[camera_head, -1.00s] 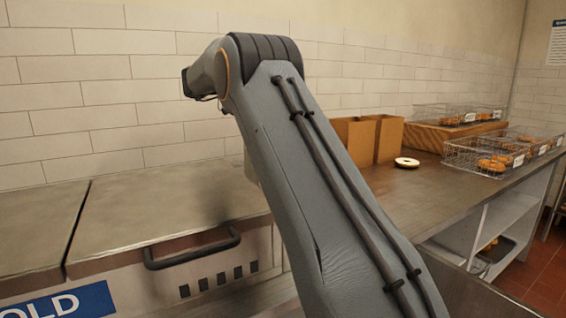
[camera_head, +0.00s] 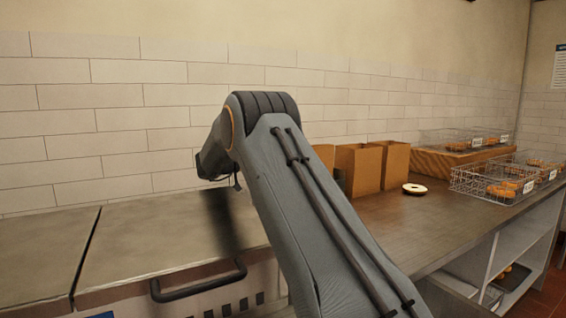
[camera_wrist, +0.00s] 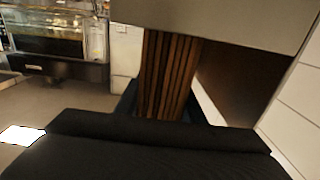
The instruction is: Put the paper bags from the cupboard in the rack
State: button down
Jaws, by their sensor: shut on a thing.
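My gripper (camera_wrist: 163,108) is shut on a stack of brown paper bags (camera_wrist: 168,72), which shows as upright brown strips between the dark fingers in the wrist view. In the head view my arm crosses the middle and its wrist is bent downward above the steel counter. The held stack cannot be made out there. Brown open-topped paper holders or bags (camera_head: 358,172) stand upright on the counter behind and right of my arm, partly hidden by it. I cannot tell which thing is the rack. The cupboard is not clearly seen.
Wire baskets with bagels (camera_head: 497,182) stand on the right of the counter, others on a wooden riser (camera_head: 440,160) behind. Steel lids with a black handle (camera_head: 198,281) are at left. A tiled wall closes the back.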

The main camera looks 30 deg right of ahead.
jog(key=shift+f, duration=0.85)
jog(key=shift+f, duration=0.15)
jog(key=c, duration=1.2)
grip_release()
jog(key=a+b, duration=0.1)
jog(key=a, duration=1.1)
jog(key=shift+s, duration=0.2)
